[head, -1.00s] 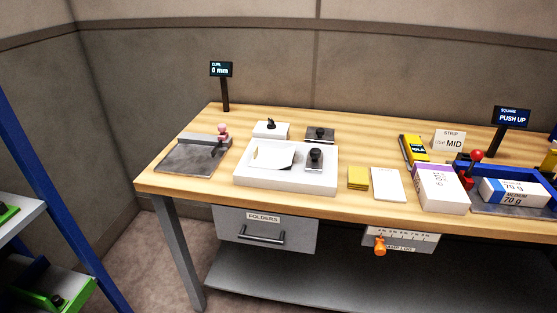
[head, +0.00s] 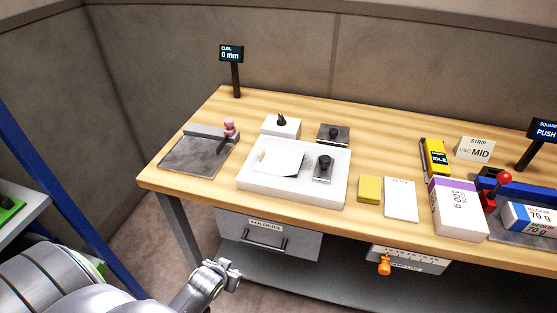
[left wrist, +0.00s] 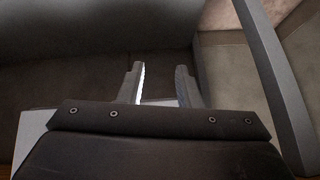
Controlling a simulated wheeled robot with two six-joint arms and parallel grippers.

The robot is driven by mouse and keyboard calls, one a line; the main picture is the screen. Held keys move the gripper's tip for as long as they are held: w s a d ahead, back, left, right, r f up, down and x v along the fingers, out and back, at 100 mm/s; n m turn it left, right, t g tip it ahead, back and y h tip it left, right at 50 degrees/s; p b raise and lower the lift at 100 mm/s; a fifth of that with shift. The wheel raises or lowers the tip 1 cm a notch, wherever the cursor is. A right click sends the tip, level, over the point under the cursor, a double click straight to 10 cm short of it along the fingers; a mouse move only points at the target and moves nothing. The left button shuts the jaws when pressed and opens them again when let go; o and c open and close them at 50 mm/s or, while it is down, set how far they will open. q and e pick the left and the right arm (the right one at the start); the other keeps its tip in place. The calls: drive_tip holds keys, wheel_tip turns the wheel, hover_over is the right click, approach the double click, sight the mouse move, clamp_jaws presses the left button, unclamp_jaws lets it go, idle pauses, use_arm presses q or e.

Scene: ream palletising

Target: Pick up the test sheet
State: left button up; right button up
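The test sheet (head: 283,161) is a thin white sheet lying on a white tray (head: 262,184) on the left half of the bench. A black-knobbed block (head: 323,168) stands at the sheet's right on the tray. My left gripper (head: 228,272) is low in front of the bench, below and left of the tray and well apart from the sheet. In the left wrist view its two fingers (left wrist: 160,80) stand apart with nothing between them. My right gripper is not in view.
A grey plate with a pink-knobbed bar (head: 195,158) lies left of the tray. A yellow pad (head: 370,189), a white pad (head: 401,199) and a ream (head: 458,209) lie to its right. The folders drawer (head: 268,232) is under the front edge. A blue-posted shelf stands at left.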

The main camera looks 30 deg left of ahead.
use_arm(q)
drive_tip(key=w+d+r+n+t+p, duration=0.1)
drive_tip(key=w+r+t+p, duration=0.3)
drive_tip(key=r, duration=1.2)
drive_tip(key=w+r+t, duration=0.2)
drive_tip(key=w+r, duration=0.3)
drive_tip(key=r, duration=1.1)
drive_tip(key=p, duration=0.2)
approach(260, 154)
drive_tip(key=shift+y, duration=0.3)
drive_tip(key=x, duration=0.5)
drive_tip(key=shift+w+d+f, duration=0.15)
drive_tip(key=shift+w+f, duration=0.05)
drive_tip(key=shift+f, duration=0.15)
drive_tip(key=shift+w+f+p, duration=0.1)
drive_tip(key=shift+w+p, duration=0.25)
drive_tip(key=shift+w, duration=0.35)
drive_tip(key=shift+p+x, duration=0.45)
drive_tip(key=shift+x, duration=1.55)
drive_tip(key=shift+s, duration=0.1)
clamp_jaws()
